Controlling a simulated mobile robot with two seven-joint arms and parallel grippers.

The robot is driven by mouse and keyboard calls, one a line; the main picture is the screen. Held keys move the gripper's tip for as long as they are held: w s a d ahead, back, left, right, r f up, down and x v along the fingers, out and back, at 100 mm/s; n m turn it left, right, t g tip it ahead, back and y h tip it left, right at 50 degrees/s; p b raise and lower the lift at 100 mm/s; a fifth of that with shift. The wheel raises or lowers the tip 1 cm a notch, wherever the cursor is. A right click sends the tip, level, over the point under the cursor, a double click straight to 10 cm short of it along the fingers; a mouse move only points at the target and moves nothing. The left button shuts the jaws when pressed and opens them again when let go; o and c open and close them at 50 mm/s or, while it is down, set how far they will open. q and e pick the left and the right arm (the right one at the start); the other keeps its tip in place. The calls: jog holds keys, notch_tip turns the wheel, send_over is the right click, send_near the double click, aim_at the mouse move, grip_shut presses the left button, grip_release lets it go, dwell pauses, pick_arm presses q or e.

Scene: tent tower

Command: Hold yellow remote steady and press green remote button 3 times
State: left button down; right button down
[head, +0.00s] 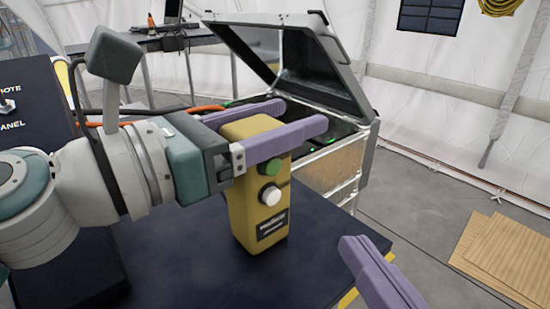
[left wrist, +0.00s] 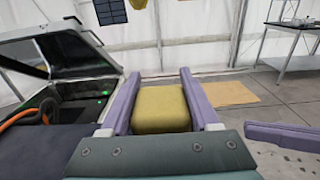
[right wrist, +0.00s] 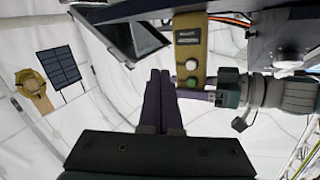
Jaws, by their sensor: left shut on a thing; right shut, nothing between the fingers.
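The yellow remote (head: 262,218) stands upright on the dark table in the head view. Its front has a green button (head: 269,167) above a white button (head: 270,195) and a dark label. My left gripper (head: 290,118) is shut around the upper part of the remote; its purple fingers also flank the remote (left wrist: 160,108) in the left wrist view. My right gripper (head: 375,270) is shut and empty, to the right of and lower than the remote, apart from it. In the right wrist view, its closed fingers (right wrist: 160,85) appear beside the remote (right wrist: 190,45) and its green button (right wrist: 191,65).
The dark table (head: 190,270) has a yellow-striped edge near my right gripper. An open case (head: 345,165) with cables stands behind the remote. A black panel (head: 35,130) stands at left. Wooden boards (head: 500,255) lie on the floor at right.

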aim_at(272, 166)
jog(key=s+r+m+t+h, duration=0.1)
jog(key=m+h, duration=0.1)
jog(key=m, duration=0.1)
jog(key=s+r+m+t+h, duration=0.1)
jog(key=m+h, duration=0.1)
jog(key=m, duration=0.1)
jog(key=s+r+m+h, duration=0.2)
jog(key=m, duration=0.1)
jog(key=shift+t+h, duration=0.3)
jog(key=shift+t, duration=0.1)
jog(key=w+a, duration=0.5)
jog(key=w, duration=0.2)
jog(key=shift+w+a, duration=0.15)
jog(key=shift+w, duration=0.05)
dwell(1.7)
jog(key=shift+w+a, duration=0.15)
jog(key=shift+w, duration=0.1)
